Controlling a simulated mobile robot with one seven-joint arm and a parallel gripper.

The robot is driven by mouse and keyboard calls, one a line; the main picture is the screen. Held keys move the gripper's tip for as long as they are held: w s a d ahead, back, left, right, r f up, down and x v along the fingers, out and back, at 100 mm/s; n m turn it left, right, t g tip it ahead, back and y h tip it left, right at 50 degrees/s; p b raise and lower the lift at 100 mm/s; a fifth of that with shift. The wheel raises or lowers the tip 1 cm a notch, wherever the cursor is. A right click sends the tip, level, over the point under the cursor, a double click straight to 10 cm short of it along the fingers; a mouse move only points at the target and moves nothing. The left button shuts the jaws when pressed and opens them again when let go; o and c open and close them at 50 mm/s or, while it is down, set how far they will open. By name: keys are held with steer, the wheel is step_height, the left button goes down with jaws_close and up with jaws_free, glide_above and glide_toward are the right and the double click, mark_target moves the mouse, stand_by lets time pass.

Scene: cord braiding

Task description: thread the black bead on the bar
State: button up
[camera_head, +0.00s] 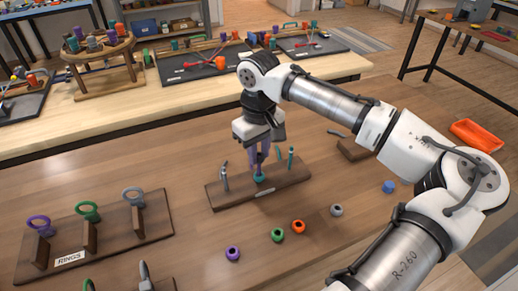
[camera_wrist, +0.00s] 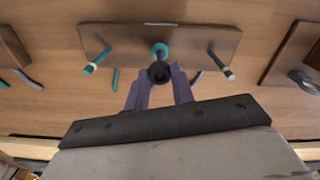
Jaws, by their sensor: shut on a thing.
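The black bead (camera_wrist: 159,73) is between the purple fingertips of my gripper (camera_wrist: 160,82), which is shut on it. In the head view my gripper (camera_head: 258,163) points down over the middle of a wooden base (camera_head: 217,194), and the bead cannot be made out there. A teal bead (camera_head: 259,178) sits low at the middle of the base; it also shows in the wrist view (camera_wrist: 160,49), just beyond the black bead. The middle bar is largely hidden by my fingers and the beads. I cannot tell whether the black bead is around the bar or above it.
Other uprights stand at the base's left (camera_head: 225,176) and right (camera_head: 291,158). Loose purple (camera_head: 233,253), green (camera_head: 277,235), orange (camera_head: 298,227), grey (camera_head: 337,210) and blue (camera_head: 389,187) beads lie in front. A rings rack (camera_head: 150,222) stands at left.

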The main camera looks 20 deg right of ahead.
steer(key=shift+f, duration=0.6)
stand_by(0.3)
steer(key=o, duration=1.4)
steer(key=shift+r, duration=0.1)
step_height(320, 180, up, 6)
steer(key=p, duration=0.6)
